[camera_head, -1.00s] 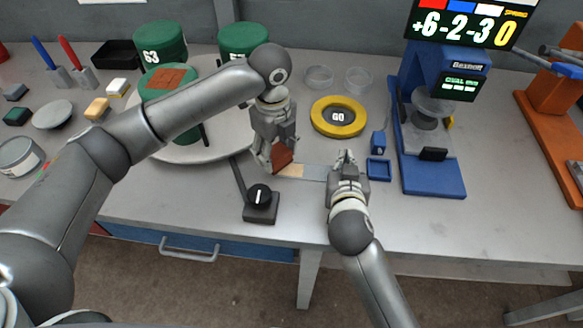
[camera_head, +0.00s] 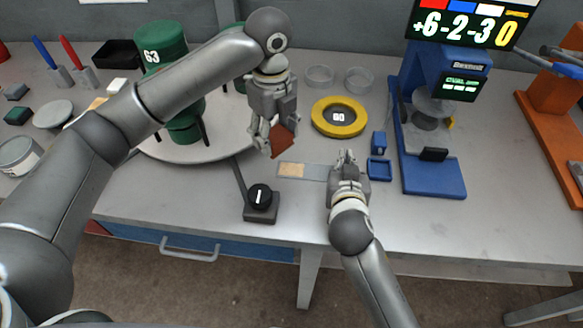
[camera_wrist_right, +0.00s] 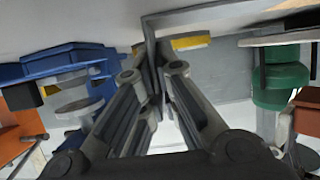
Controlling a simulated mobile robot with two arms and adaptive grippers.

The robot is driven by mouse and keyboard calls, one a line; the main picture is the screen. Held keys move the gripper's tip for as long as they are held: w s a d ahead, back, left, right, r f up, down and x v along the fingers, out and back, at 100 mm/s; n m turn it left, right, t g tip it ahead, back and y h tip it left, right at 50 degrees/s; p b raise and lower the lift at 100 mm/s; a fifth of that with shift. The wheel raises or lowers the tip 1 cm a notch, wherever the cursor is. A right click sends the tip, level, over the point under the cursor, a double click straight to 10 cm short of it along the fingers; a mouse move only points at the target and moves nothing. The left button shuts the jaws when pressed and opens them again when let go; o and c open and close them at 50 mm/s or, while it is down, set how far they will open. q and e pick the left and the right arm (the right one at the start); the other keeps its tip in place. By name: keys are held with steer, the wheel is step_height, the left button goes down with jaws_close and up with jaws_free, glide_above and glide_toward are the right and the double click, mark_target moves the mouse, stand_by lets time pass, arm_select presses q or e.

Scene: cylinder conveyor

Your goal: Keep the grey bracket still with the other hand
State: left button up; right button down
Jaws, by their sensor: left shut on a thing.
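The grey bracket (camera_head: 316,172) is a flat plate with a tan patch (camera_head: 292,170), near the table's front edge in the head view. My right gripper (camera_head: 345,157) is at its right end, fingers close together on it. In the right wrist view a thin grey edge of the bracket (camera_wrist_right: 150,48) runs in between my right fingertips (camera_wrist_right: 160,75); the exact contact is partly hidden. My left gripper (camera_head: 270,140) is shut on a reddish-brown piece (camera_head: 284,142), held tilted above and behind the bracket's left end, apart from it.
A black knob box (camera_head: 261,203) stands in front, left of the bracket. A yellow ring (camera_head: 338,117) lies behind. A blue press (camera_head: 435,170) stands at right. A round grey turntable (camera_head: 215,150) carries green cylinders (camera_head: 165,48), partly hidden by my left arm.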

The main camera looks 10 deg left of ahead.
steer(key=c, duration=1.6)
jaws_free()
steer(key=shift+f, duration=0.25)
steer(key=shift+o, duration=0.2)
steer(key=shift+s+r, duration=0.1)
steer(key=v, duration=1.2)
steer(key=shift+r, duration=0.1)
arm_select(q)
steer(key=shift+f, duration=0.1)
